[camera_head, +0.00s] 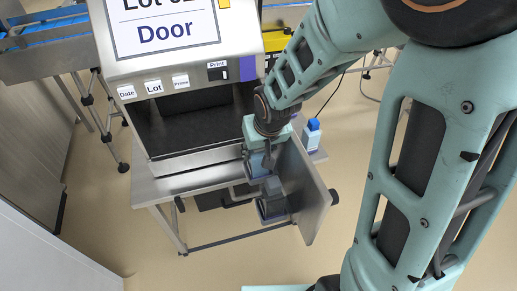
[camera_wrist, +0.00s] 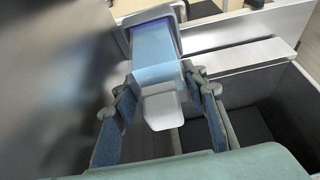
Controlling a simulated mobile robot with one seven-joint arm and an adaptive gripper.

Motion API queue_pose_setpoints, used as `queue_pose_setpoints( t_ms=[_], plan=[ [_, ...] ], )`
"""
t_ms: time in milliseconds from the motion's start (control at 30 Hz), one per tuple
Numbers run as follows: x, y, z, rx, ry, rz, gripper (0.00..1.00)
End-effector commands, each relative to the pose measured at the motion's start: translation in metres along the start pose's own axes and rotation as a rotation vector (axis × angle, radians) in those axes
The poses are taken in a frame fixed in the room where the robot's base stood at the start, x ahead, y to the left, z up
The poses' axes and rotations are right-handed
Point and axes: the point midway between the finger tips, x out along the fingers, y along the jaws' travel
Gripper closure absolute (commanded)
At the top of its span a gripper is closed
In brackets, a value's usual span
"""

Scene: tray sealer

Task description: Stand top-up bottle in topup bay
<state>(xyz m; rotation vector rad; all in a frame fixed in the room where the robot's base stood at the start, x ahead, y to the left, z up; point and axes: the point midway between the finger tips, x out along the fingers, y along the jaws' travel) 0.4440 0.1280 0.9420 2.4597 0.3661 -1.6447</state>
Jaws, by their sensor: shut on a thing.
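My gripper (camera_head: 266,158) is at the inner side of the open metal door (camera_head: 310,195), below the front of the machine. In the wrist view my gripper (camera_wrist: 160,80) has its fingers on both sides of a pale blue and white bottle-like thing (camera_wrist: 154,48), shut on it. A white part of this thing is nearest the camera; its far end meets a grey-white rim. Whether that end is seated in a bay is unclear. A white bottle with a blue cap (camera_head: 312,136) stands apart on the table, right of the door. I cannot tell which one is the top-up bottle.
The machine (camera_head: 180,65) has a dark front opening. A grey-blue holder (camera_head: 271,207) shows lower beside the door. In the wrist view, an open metal compartment (camera_wrist: 285,100) lies at right and a large metal surface (camera_wrist: 45,80) at left. A conveyor (camera_head: 45,38) runs behind.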

Motion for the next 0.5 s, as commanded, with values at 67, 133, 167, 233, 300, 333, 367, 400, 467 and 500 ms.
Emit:
queue_pose_setpoints(
  t_ms=[67, 133, 167, 233, 300, 333, 367, 400, 467, 500],
  plan=[
    [-0.0006, 0.0000, -0.0011, 0.000, 0.002, 0.000, 0.96],
    [-0.0006, 0.0000, -0.0011, 0.000, 0.002, 0.000, 0.96],
    [-0.0006, 0.0000, -0.0011, 0.000, 0.002, 0.000, 0.58],
    [-0.0006, 0.0000, -0.0010, 0.000, 0.002, 0.000, 0.50],
    [-0.0005, 0.0000, -0.0009, 0.000, 0.002, 0.000, 0.43],
    [-0.0005, 0.0001, -0.0008, 0.000, 0.002, 0.000, 0.40],
    [-0.0005, 0.0002, -0.0007, 0.000, 0.001, 0.000, 0.40],
    [-0.0005, 0.0003, -0.0006, 0.000, 0.001, 0.000, 0.40],
    [-0.0004, 0.0004, -0.0005, 0.000, 0.001, 0.000, 0.40],
    [-0.0004, 0.0004, -0.0005, 0.000, 0.001, 0.001, 0.40]
  ],
)
